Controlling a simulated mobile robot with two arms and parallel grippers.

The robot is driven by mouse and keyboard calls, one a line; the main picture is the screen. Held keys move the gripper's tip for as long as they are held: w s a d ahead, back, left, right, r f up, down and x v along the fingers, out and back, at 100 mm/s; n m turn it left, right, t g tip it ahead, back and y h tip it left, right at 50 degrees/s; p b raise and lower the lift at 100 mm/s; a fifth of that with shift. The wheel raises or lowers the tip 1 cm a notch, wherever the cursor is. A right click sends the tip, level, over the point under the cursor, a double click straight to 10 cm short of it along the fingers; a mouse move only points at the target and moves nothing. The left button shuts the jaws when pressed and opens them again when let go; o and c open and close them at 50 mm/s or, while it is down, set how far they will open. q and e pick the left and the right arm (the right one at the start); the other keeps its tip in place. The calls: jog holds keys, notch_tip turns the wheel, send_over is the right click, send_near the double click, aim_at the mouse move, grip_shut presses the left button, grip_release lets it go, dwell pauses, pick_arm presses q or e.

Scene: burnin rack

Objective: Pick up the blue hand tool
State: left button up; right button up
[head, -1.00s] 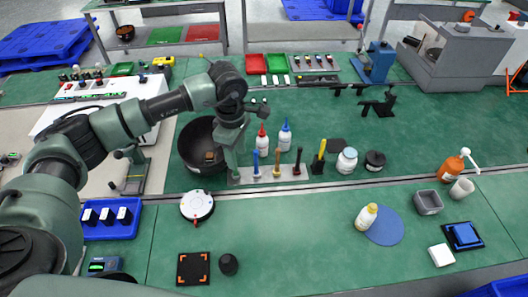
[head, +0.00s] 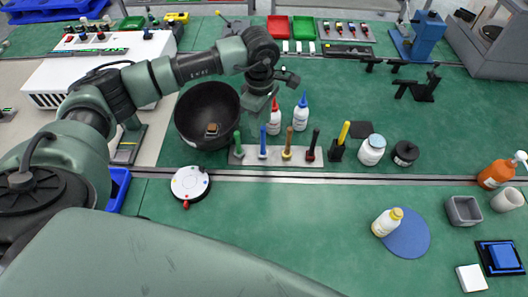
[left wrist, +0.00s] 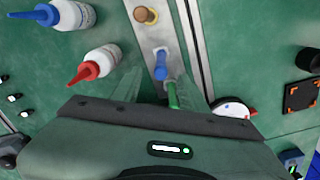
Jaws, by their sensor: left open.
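The blue hand tool (head: 263,141) stands upright in a grey rack (head: 226,159), between a green tool (head: 238,144) and an orange one (head: 287,143). A red tool (head: 311,146) is at the right end. My left gripper (head: 256,118) is open, close behind and above the rack's left end in the head view. In the left wrist view, the blue tool (left wrist: 161,66) shows ahead between the spread fingers of the gripper (left wrist: 157,82). The green tool (left wrist: 173,96) shows close to the right finger. The jaws hold nothing. My right gripper is out of view.
A black bowl (head: 190,112) stands left of the rack. A red-capped bottle (head: 274,120) and a blue-capped bottle (head: 301,115) stand behind it. A yellow-handled tool (head: 341,139) is to the right.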

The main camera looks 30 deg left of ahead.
aim_at(263, 141)
pick_arm(q)
jog(key=shift+f, duration=1.2)
jog(key=shift+f+p, duration=0.4)
jog(key=shift+f, duration=0.05)
jog(key=f+p, duration=0.1)
jog(key=f, duration=0.1)
jog(key=f+p, duration=0.1)
jog(key=f, duration=0.1)
jog(key=shift+d+f, duration=0.2)
jog(key=shift+f, duration=0.05)
jog(key=shift+f+p, duration=0.3)
jog(key=shift+f, duration=0.2)
grip_shut()
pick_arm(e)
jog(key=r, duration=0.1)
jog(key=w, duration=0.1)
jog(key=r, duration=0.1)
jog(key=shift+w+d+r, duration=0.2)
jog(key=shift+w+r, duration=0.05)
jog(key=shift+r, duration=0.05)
